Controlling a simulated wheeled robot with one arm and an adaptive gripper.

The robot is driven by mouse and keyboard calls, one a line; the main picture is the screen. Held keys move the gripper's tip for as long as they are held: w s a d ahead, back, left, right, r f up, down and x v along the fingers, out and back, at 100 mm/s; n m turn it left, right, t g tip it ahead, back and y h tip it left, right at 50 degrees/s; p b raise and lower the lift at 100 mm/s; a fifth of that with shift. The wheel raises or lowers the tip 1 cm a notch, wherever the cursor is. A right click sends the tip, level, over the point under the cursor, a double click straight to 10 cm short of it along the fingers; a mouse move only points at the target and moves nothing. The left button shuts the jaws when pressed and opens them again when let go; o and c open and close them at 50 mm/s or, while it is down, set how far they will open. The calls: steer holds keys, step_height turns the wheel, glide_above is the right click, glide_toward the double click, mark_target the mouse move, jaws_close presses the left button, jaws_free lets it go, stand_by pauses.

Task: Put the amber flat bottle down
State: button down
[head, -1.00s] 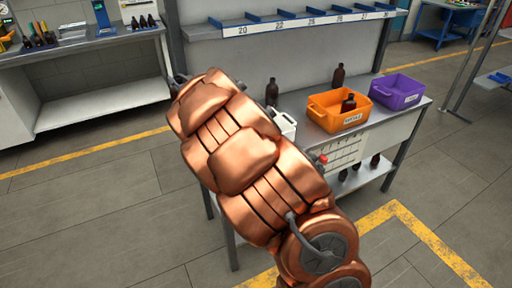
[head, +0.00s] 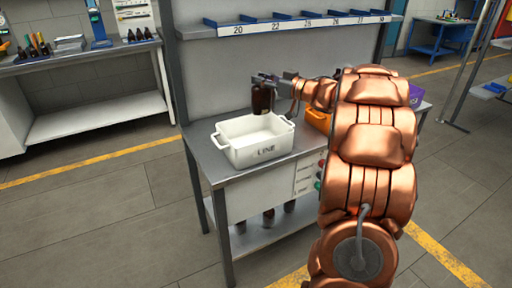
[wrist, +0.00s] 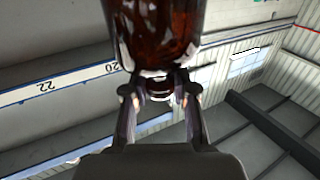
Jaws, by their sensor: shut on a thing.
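My gripper (head: 268,80) is shut on a dark amber bottle (head: 262,100), at its upper part, just behind the white bin in the head view. In the wrist view the bottle's amber body (wrist: 158,30) fills the top of the picture, and its narrow end sits between the fingers of my gripper (wrist: 160,84). The bottle looks about upright in the head view. Its base is hidden behind the white bin's back rim, so I cannot tell whether it touches the bench.
The white bin marked LINE (head: 254,142) stands on the grey bench (head: 205,150) and looks empty. An orange bin (head: 319,120) and a purple bin (head: 416,97) are mostly hidden by my arm. Several bottles stand on the lower shelf (head: 255,234). A numbered rack (head: 300,23) runs above.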

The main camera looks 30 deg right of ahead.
step_height(320, 180, down, 18)
stand_by(0.6)
steer(key=c, duration=0.9)
jaws_free()
steer(key=shift+c, duration=0.2)
steer(key=b+v, duration=0.1)
steer(key=v, duration=1.1)
steer(key=shift+r, duration=0.15)
